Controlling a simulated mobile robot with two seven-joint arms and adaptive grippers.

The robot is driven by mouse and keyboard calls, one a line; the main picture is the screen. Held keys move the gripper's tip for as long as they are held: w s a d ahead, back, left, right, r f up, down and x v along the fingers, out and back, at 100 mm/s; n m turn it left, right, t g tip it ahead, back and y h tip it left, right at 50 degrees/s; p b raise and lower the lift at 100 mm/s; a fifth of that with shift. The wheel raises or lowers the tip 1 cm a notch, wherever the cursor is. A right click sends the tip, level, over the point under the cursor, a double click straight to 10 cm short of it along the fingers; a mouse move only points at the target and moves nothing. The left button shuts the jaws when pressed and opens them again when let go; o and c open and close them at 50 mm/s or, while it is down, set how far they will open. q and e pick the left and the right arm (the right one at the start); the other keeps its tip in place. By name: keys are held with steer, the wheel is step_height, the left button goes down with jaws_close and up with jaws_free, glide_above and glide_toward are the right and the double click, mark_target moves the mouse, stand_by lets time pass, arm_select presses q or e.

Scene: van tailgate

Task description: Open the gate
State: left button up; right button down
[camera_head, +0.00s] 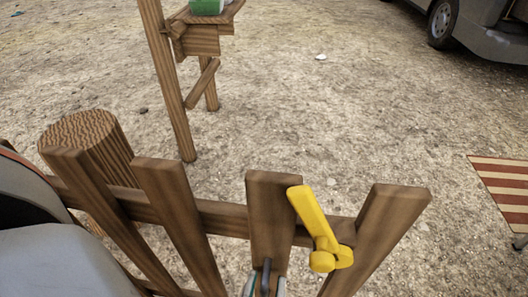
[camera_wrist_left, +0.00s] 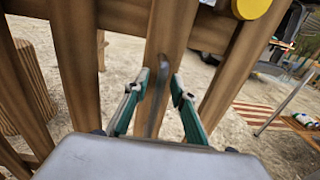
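The wooden gate (camera_head: 180,210) is made of several upright slats joined by a crossrail, at the bottom of the head view. A yellow latch lever (camera_head: 315,222) is on it, tilted, between the two right-hand slats; its rounded yellow end (camera_wrist_left: 250,7) shows at the top of the left wrist view. A dark metal handle (camera_wrist_left: 157,97) stands on the middle slat; its top (camera_head: 266,270) shows in the head view. My left gripper (camera_wrist_left: 160,84) is open, with one green finger on each side of the handle, and the fingers look apart from it. My right gripper is not in view.
A round wooden post (camera_head: 85,135) stands behind the gate at left. A wooden stand (camera_head: 200,40) with a green object (camera_head: 206,6) is farther back. A grey van (camera_head: 480,30) is at top right, and a striped mat (camera_head: 503,185) at the right. Open gravel lies between.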

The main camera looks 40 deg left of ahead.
arm_select(q)
step_height(320, 180, up, 9)
steer(key=shift+f, duration=0.1)
stand_by(0.7)
